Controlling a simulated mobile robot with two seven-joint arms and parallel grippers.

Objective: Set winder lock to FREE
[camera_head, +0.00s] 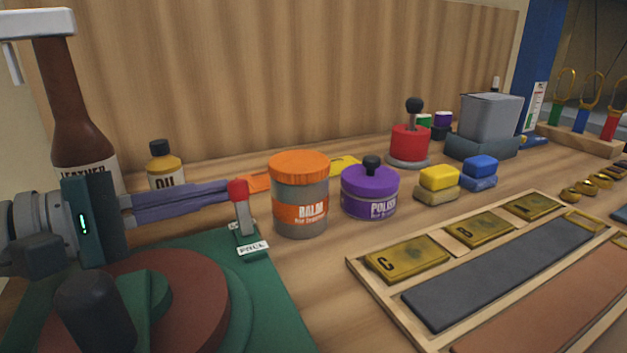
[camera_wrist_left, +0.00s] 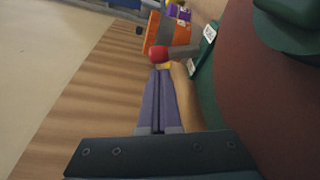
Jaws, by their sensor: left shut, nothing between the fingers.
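The winder has a green base (camera_head: 268,300) and a reddish-brown round drum (camera_head: 190,300) at lower left. A short grey lever (camera_head: 243,218) with a red knob (camera_head: 238,189) stands nearly upright at the base's far corner. A small white label (camera_head: 253,249) sits in front of the lever; I cannot read it surely. My left gripper (camera_head: 226,190) is shut and empty, its purple fingers level with the red knob. In the left wrist view the fingertips (camera_wrist_left: 161,72) are just short of the red knob (camera_wrist_left: 158,53); whether they touch it is unclear. My right gripper is not in view.
An orange-lidded jar (camera_head: 300,200) stands close beyond the lever, with a purple polish tin (camera_head: 369,194) to its right. A brown bottle (camera_head: 78,130) and an oil bottle (camera_head: 165,166) stand behind my arm. A wooden tray (camera_head: 362,274) lies at right.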

